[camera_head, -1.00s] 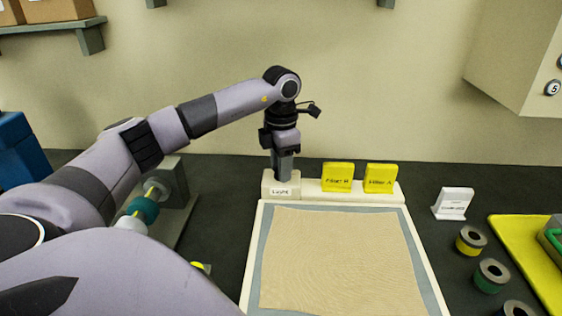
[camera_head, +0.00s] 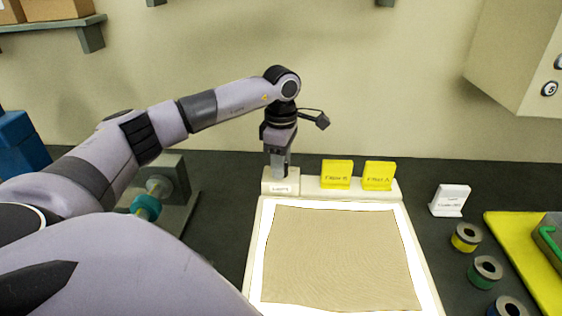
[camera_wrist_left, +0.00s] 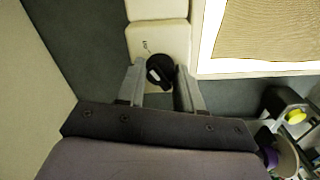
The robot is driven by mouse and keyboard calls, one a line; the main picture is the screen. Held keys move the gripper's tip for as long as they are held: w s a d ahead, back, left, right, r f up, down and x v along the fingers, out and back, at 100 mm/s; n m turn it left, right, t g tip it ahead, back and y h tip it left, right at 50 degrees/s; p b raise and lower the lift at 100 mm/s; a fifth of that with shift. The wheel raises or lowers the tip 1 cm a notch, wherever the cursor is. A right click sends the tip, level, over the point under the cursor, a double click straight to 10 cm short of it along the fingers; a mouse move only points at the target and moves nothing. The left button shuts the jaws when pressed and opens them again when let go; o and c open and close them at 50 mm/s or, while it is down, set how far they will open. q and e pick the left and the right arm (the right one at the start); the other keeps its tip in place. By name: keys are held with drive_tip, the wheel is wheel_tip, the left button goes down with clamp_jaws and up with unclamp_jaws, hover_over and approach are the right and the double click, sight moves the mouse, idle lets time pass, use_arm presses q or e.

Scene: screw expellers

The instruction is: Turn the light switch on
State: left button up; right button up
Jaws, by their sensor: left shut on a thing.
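The switch is a round black knob (camera_wrist_left: 160,70) on a cream block (camera_head: 281,188) with a small label, at the back left corner of a flat panel. In the left wrist view the knob sits between the two grey fingers of my left gripper (camera_wrist_left: 160,73), which is shut on it. In the head view my left gripper (camera_head: 278,170) points straight down onto the block and hides the knob. The panel (camera_head: 259,255) glows bright white around a tan textured sheet (camera_head: 340,255) lying on it. My right gripper is not in view.
Two yellow labelled blocks (camera_head: 336,174) (camera_head: 378,175) stand just right of the switch block. A white sign (camera_head: 450,200), several ring-shaped pieces (camera_head: 466,237) and a yellow tray (camera_head: 525,260) are farther right. A teal-and-grey machine (camera_head: 146,206) stands left, near my arm.

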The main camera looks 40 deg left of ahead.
use_arm(q)
drive_tip(key=shift+r, duration=0.1)
idle(0.3)
drive_tip(key=o, duration=1)
drive_tip(key=shift+o, duration=0.2)
drive_tip(key=shift+r+b, duration=0.35)
drive_tip(key=shift+r, duration=3.25)
